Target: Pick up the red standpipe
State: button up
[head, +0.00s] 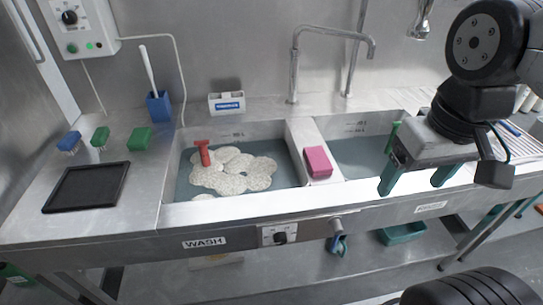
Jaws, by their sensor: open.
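The red standpipe (203,153) stands in the left sink basin (240,134), near its back left. It has a wider T-shaped top and leans slightly. Pale foam hides its lower end. My gripper (416,181) is at the right, in front of and above the right basin (360,150). Its green fingers are apart with nothing between them. It is well to the right of the standpipe, not touching it.
A pink block (318,162) sits on the divider between the basins. A tall faucet (294,70) rises behind it. Brushes, a green sponge (140,139), a blue holder (159,108) and a black tray (86,188) occupy the left counter. A white caddy (227,103) stands behind the left basin.

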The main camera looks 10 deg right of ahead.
aim_at(202, 147)
jog(key=k, duration=0.55)
jog(key=u, duration=0.65)
jog(key=i, duration=1)
jog(key=z, duration=0.6)
